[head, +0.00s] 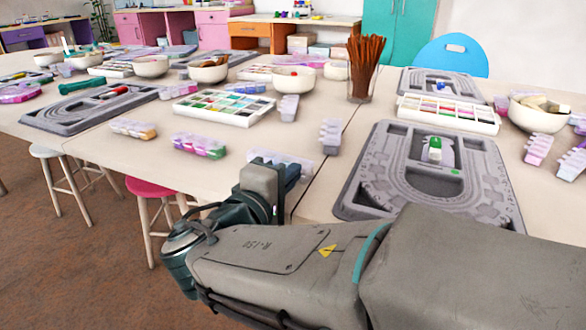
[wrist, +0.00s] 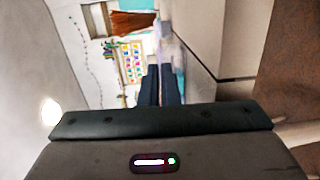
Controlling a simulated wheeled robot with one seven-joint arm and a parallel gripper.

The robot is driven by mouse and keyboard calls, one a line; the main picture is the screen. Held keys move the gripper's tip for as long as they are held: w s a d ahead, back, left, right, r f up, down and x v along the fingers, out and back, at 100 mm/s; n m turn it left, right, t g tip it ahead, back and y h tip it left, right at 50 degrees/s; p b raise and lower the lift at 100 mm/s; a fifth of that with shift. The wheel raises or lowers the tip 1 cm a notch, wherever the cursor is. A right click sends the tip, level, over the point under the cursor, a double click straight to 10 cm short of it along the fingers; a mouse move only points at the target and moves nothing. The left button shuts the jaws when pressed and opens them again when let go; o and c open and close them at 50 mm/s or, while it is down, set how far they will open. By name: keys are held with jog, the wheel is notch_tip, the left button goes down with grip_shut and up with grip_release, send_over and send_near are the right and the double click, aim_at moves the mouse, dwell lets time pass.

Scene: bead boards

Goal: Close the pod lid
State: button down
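A clear, pale lilac pod (head: 302,163) lies at the front table edge, partly hidden behind my gripper (head: 290,175). I cannot tell how its lid stands. In the wrist view my gripper's two dark fingers (wrist: 162,84) lie side by side, with no thing visible between them. A pale lilac shape shows beyond the fingertips there, too blurred to name. Two more pods, one with orange-brown beads (head: 133,129) and one with pink and green beads (head: 198,147), lie to the left. Upright lilac pods stand behind (head: 288,107) and to the right (head: 330,136).
A grey bead board (head: 365,190) with a small green-topped item lies right of my gripper. A bead tray (head: 223,107), a glass of brown sticks (head: 364,70) and white bowls (head: 208,72) stand farther back. Stools (head: 150,190) stand under the front edge.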

jog(key=shift+f+t, duration=0.25)
jog(key=shift+t, duration=0.15)
jog(key=c, duration=2.1)
grip_release()
jog(key=o, duration=0.5)
jog(key=shift+c, duration=0.2)
